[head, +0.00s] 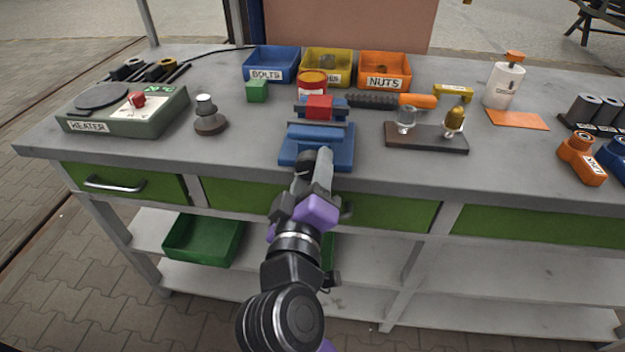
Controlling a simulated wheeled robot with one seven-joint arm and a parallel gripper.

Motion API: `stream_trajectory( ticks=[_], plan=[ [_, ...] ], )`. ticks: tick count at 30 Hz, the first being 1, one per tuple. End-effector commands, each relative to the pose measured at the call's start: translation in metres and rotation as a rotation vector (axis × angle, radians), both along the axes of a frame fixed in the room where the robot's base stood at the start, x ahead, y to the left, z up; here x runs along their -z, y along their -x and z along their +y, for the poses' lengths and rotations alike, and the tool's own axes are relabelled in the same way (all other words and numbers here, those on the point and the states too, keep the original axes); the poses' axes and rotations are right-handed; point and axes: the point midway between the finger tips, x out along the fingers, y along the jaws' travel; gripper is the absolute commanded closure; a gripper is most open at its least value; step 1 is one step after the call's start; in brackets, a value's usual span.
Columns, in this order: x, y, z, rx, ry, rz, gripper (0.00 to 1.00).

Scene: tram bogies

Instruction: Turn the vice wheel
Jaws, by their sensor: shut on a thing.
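The blue vice (316,150) stands at the front edge of the grey workbench, in the middle of the head view. A red block (320,106) sits between its dark jaws. The vice wheel (304,168) shows as a small dark rounded part at the front of the vice, mostly covered by my gripper. My gripper (314,172) reaches up from below to the front of the vice and is shut on the wheel. My fingers and wrist hide most of the wheel and its rim, so its turn angle cannot be told.
A green heater (125,110) and a dark-based knob (209,117) stand left. Blue (271,65), yellow (326,68) and orange (384,70) bins line the back. A dark tray (425,138) with two small items lies right of the vice. Green drawers (125,183) sit below.

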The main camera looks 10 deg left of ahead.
Motion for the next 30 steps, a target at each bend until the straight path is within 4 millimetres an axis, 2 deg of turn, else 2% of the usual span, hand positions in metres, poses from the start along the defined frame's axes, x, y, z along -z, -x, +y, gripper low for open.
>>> stream_trajectory(
  ticks=[1,15,22,30],
  plan=[
    [0.0064,0.0003,0.0003,0.000,-0.043,0.001,0.93],
    [0.0066,0.0003,0.0017,0.001,-0.444,-0.012,0.93],
    [0.0062,0.0002,0.0021,0.002,-0.565,-0.014,0.93],
    [0.0053,0.0001,0.0025,0.002,-0.627,-0.014,0.93]
  ],
)
